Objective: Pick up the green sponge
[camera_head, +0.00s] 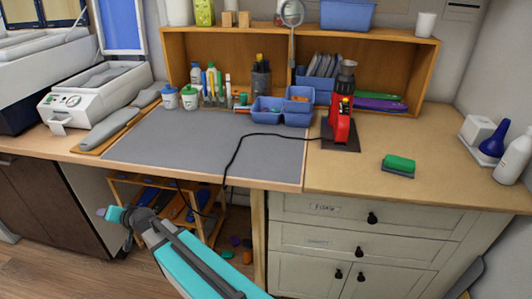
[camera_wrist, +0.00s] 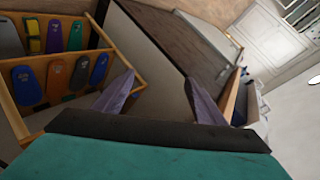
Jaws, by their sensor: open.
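The green sponge (camera_head: 399,164) lies flat on the wooden worktop, right of the middle in the head view. Its top is green and its lower layer is dark grey. My gripper (camera_head: 107,213) is low at the left, in front of the cabinets and below the worktop, far from the sponge. In the wrist view my gripper (camera_wrist: 157,92) shows two purple-grey fingers spread apart with nothing between them. The sponge is not in the wrist view.
A red tool (camera_head: 339,122) with a black cord stands left of the sponge. White and blue bottles (camera_head: 493,143) stand at the right. The worktop around the sponge is clear. A rack of coloured insoles (camera_wrist: 60,68) sits below the worktop, close to my gripper.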

